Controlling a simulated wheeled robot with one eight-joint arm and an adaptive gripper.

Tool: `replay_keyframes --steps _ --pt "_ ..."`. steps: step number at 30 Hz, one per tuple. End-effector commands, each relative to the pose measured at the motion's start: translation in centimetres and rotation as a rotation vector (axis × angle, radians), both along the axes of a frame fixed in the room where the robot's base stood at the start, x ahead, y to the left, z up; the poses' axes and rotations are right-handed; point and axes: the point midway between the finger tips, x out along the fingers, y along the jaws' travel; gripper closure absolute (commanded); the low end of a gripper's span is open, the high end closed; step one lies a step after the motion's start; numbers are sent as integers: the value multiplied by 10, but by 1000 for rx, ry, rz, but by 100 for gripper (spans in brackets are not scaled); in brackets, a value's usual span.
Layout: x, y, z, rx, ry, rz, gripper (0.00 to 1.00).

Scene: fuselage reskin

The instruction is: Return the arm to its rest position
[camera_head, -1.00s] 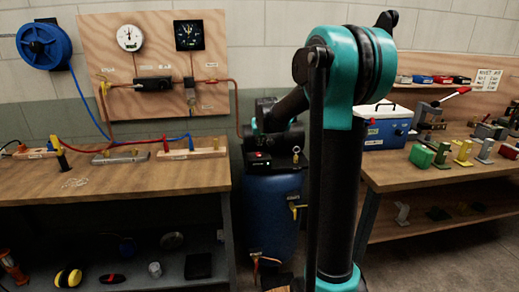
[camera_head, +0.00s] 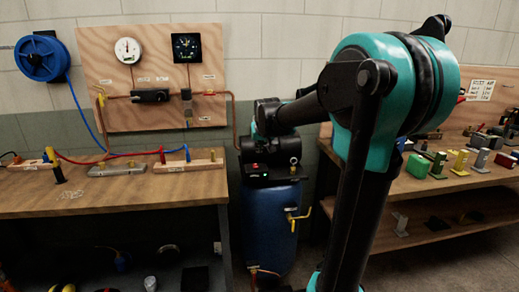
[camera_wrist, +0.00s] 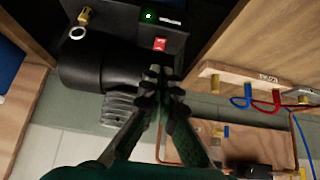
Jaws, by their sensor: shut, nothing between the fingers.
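My gripper (camera_wrist: 160,78) shows in the wrist view with its two dark fingers together at the tips and nothing between them. Past the fingertips is a black compressor unit (camera_wrist: 100,62) with a red switch and a green light; I cannot tell whether the fingers touch it. My black and teal arm (camera_head: 375,130) stands bent in the right half of the head view. Its forearm reaches back and left toward the compressor (camera_head: 268,170), which sits on a blue tank (camera_head: 270,220). The gripper itself cannot be made out in the head view.
A wooden workbench (camera_head: 120,195) on the left holds blocks with red and blue hoses. A board (camera_head: 160,65) with two gauges and a blue hose reel (camera_head: 42,57) hang behind it. A second bench (camera_head: 440,188) on the right holds several small tools and blocks.

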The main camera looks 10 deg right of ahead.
Motion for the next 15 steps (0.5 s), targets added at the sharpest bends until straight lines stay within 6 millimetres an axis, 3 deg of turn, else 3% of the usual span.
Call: replay_keyframes --steps 4,7,11,15 --pt "-11 -2 -8 0 10 -1 100" --pt "-41 -9 -29 -2 40 -3 100" --pt "-109 -20 -76 -3 104 -7 100" --pt "-190 -30 -129 -3 178 -8 100"
